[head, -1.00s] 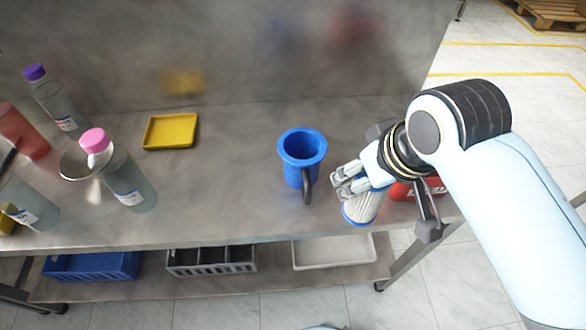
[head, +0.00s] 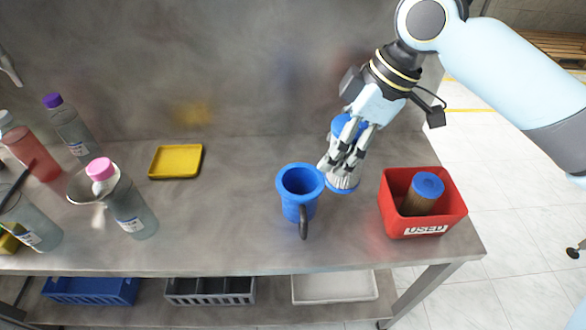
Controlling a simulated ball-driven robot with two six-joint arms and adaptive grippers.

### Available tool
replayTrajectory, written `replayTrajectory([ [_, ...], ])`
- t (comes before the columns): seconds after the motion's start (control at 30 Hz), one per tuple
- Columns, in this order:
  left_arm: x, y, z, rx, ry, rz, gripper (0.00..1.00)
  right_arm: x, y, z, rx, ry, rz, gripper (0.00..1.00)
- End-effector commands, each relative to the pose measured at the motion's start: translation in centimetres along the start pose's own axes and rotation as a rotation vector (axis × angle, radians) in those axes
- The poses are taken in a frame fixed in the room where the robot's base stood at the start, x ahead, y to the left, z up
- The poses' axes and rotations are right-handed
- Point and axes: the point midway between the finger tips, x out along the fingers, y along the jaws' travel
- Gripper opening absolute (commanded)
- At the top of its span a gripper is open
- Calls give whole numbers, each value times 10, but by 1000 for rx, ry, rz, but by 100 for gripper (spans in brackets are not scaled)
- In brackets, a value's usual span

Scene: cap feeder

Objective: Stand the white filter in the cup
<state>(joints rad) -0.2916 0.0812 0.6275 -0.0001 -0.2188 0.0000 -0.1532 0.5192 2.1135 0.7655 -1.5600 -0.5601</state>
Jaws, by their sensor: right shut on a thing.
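The white filter (head: 342,182) has blue end caps and is mostly hidden behind my fingers. My right gripper (head: 345,158) is shut on it and holds it close to upright, just to the right of the cup and a little behind it. I cannot tell how far its lower end is above the table. The blue cup (head: 299,183) stands upright on the table with its dark handle toward the front. Its mouth is open and it looks empty. My left gripper is not in view.
A red bin (head: 424,210) marked USED holds a brown filter with a blue cap (head: 425,192), right of the cup. A yellow tray (head: 176,162) lies at the back. A pink-capped bottle (head: 129,205) and other bottles stand left. The table between tray and cup is clear.

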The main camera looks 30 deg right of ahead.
Motion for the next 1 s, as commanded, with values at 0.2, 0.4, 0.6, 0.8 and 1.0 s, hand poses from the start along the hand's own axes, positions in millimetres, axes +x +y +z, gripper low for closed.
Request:
replayTrajectory([
  [0.2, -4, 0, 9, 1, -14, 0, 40, 47, 22, -35, 4, 5, -4, 21],
  [0.4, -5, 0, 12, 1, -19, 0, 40, 73, 35, -50, 2, 0, -2, 21],
  [0.6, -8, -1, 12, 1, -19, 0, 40, 93, 36, -44, 3, -5, -4, 21],
  [0.8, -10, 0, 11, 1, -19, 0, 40, 113, 37, -36, 0, -2, -1, 21],
  [1.0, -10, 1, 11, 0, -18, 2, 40, 114, 37, -36, -1, -2, 0, 21],
])
